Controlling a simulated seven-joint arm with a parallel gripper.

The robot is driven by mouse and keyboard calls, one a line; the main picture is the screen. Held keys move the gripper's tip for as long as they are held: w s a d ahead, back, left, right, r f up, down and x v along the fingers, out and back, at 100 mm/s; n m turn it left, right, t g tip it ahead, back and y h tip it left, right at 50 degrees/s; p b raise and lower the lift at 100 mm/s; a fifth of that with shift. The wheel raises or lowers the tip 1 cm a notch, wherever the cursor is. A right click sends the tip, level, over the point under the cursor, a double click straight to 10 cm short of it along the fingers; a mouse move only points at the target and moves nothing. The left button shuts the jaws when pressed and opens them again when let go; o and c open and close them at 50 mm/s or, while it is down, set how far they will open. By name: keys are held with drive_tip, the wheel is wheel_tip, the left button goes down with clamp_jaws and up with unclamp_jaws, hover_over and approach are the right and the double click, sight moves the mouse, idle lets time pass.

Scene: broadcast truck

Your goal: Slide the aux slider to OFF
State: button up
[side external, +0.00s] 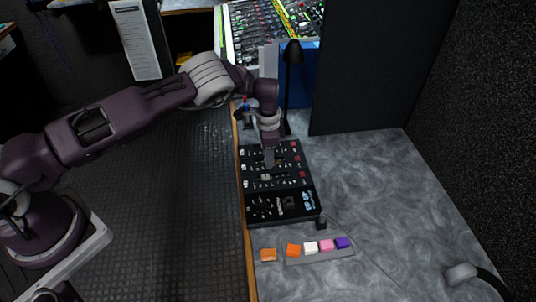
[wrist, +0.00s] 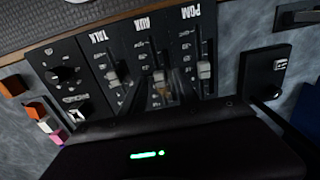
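The black control panel (side external: 283,209) lies on the grey desk. In the wrist view it has three sliders labelled TALK, AUX and PGM. The aux slider (wrist: 159,76) is the middle one, with a light knob partway along its slot. The TALK slider (wrist: 113,78) is to its left and the PGM slider (wrist: 204,71) to its right. In the wrist view the fingertips (wrist: 163,94) are close by the aux knob. I cannot tell whether they touch it. The OFF marking is not readable.
Coloured blocks, including a purple one (side external: 343,243), lie in front of the panel. A black lamp (side external: 292,75) and a dark partition (side external: 370,65) stand behind. A mixing console (side external: 262,30) is at the back. The desk right of the panel is mostly clear.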

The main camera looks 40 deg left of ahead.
drive_tip(key=shift+c, duration=0.5)
clamp_jaws()
drive_tip(key=shift+r, duration=0.1)
idle(0.8)
